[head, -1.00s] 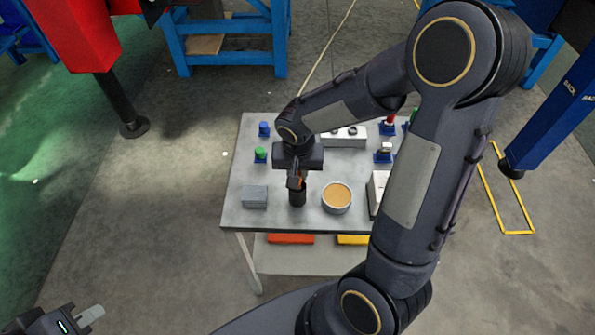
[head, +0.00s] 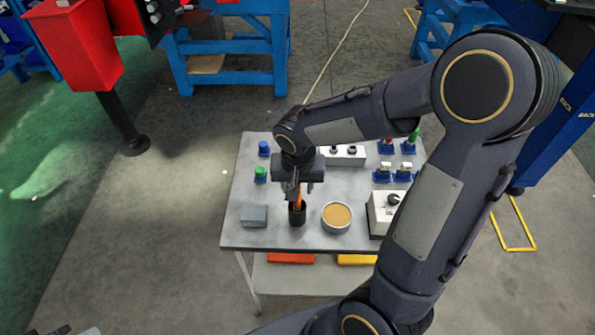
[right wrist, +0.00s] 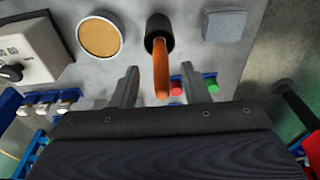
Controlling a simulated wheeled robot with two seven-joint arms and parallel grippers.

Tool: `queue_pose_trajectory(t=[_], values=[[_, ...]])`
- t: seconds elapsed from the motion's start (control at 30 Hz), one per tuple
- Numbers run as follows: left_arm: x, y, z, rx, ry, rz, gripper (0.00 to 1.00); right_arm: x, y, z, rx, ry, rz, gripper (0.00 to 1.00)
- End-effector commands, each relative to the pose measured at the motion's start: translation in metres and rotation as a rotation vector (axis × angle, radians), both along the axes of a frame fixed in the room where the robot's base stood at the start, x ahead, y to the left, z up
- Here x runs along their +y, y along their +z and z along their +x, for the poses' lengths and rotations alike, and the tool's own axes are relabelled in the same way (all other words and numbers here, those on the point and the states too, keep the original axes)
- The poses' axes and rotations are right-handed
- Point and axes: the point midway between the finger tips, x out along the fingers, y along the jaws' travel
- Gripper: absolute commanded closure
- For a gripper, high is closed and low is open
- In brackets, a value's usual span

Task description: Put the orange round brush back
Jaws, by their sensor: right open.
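The orange round brush (head: 298,199) stands in a black cup (head: 297,216) at the front of the grey table. In the right wrist view its orange handle (right wrist: 161,70) rises out of the dark cup (right wrist: 159,33). My right gripper (head: 300,190) is above the cup, pointing down. In the right wrist view its two fingers (right wrist: 162,85) are spread apart, one on each side of the handle, with gaps to it. The brush's lower end is hidden in the cup. My left gripper does not show clearly in the head view.
On the table (head: 240,225), a grey block (head: 254,215) lies left of the cup and a round tin (head: 337,217) with a tan top stands right of it. A white box with a knob (head: 383,212) is further right. Blue-based pieces with coloured tops stand behind.

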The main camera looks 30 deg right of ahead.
Motion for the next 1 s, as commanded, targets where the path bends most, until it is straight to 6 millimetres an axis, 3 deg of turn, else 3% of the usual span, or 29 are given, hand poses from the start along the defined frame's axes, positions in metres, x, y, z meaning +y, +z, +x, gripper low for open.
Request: queue_pose_trajectory(t=[0.2,0.53,0.73,0.9,1.0], values=[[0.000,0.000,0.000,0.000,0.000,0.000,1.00,0.004,0.048,-0.006,-0.006,0.001,0.001,0.59],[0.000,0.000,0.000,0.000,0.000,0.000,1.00,0.004,0.083,-0.018,-0.008,0.011,0.018,0.59],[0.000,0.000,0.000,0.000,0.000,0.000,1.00,0.003,0.099,-0.076,-0.101,0.141,0.152,0.59],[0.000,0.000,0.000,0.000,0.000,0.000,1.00,0.018,0.104,-0.127,-0.257,0.293,0.243,0.59],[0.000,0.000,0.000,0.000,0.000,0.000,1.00,0.026,0.103,-0.145,-0.339,0.357,0.261,0.59]])
